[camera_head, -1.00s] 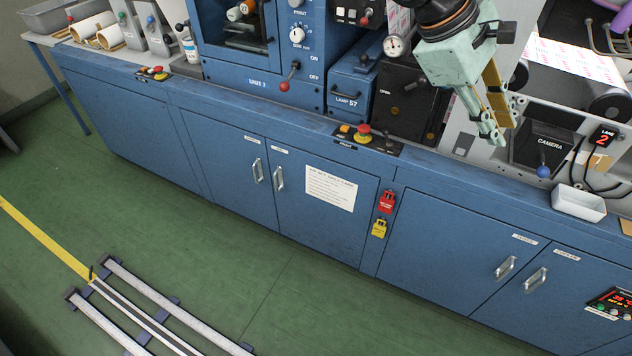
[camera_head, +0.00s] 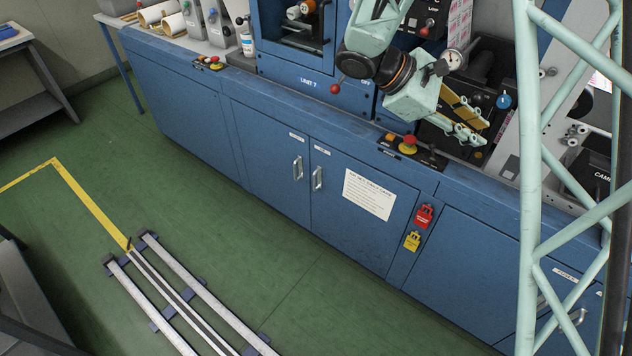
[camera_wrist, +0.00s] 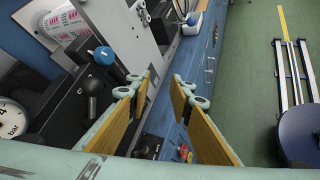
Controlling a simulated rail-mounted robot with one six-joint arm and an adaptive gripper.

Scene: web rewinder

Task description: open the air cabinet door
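Blue cabinet doors line the front below the worktop, all shut. A middle pair, the left door (camera_head: 262,160) and the right door (camera_head: 345,228), has upright metal handles side by side, the left handle (camera_head: 297,168) and the right handle (camera_head: 317,179). The small door labels are too small to read, so I cannot tell which is the air cabinet. My gripper (camera_head: 480,127) is open and empty above the worktop, apart from every handle; its spread fingers show in the wrist view (camera_wrist: 160,92).
A red stop button (camera_head: 408,144) sits on the worktop edge near my gripper. A gauge (camera_head: 453,59) and machine panels stand behind it. A paper notice (camera_head: 368,194), a red tag (camera_head: 424,216) and a yellow tag (camera_head: 412,241) are on the front.

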